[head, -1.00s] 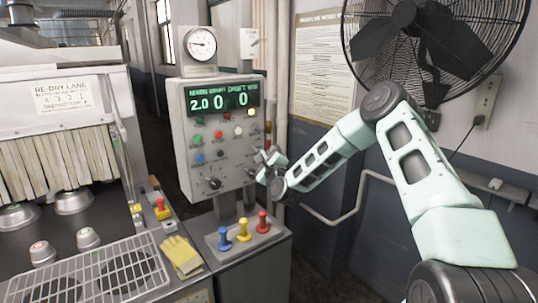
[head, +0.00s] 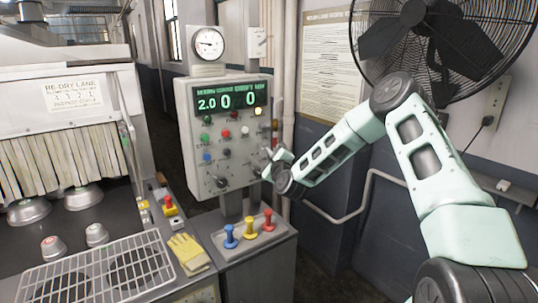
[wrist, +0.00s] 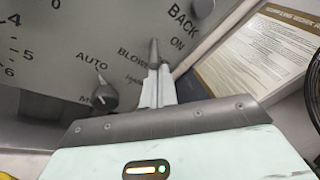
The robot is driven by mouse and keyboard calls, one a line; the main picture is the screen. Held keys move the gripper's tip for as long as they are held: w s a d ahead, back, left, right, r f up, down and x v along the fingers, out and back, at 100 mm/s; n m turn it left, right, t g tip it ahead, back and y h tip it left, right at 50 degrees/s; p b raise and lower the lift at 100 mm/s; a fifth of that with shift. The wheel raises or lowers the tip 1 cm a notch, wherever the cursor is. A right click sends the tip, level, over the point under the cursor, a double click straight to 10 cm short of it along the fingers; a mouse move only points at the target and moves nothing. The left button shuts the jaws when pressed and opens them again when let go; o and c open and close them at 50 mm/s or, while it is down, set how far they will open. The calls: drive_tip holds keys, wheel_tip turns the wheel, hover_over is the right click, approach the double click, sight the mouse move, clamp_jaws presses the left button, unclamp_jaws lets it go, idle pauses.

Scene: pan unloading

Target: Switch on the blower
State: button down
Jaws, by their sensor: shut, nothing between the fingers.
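The grey control panel (head: 191,140) stands upright with a lit green display, coloured buttons and knobs. In the wrist view its face (wrist: 60,50) carries the words BACK, ON, AUTO and a partly covered label that starts "BLOW". A slim grey switch lever (wrist: 154,50) sticks out beside that label. My gripper (head: 272,158) is at the panel's lower right edge. In the wrist view my gripper's pale fingers (wrist: 157,84) are closed together, right at the lever and overlapping its base. Whether they touch it I cannot tell. The switch's position is unclear.
A dark pointer knob (wrist: 105,94) sits left of my fingers by AUTO. Below the panel, blue, yellow and red levers (head: 268,220) stand on a ledge. Yellow gloves (head: 188,252) lie to the left. A wall fan (head: 437,40) and pipe (head: 345,217) are at the right.

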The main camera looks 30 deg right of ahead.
drive_tip(key=shift+s+r+g+p, duration=0.1)
drive_tip(key=shift+r+g+p, duration=0.2)
drive_tip(key=shift+p, duration=0.05)
wheel_tip(320, 180, up, 2)
drive_tip(key=g, duration=0.1)
drive_tip(key=n+g+p, duration=0.1)
drive_tip(key=g, duration=0.1)
drive_tip(key=shift+r+g+y+p, duration=0.2)
drive_tip(key=shift+g+y+p, duration=0.1)
drive_tip(key=shift+y, duration=0.1)
drive_tip(key=shift+r, duration=0.1)
drive_tip(key=shift+a+r+p, duration=0.1)
drive_tip(key=shift+r+p, duration=0.2)
drive_tip(key=shift+r, duration=0.5)
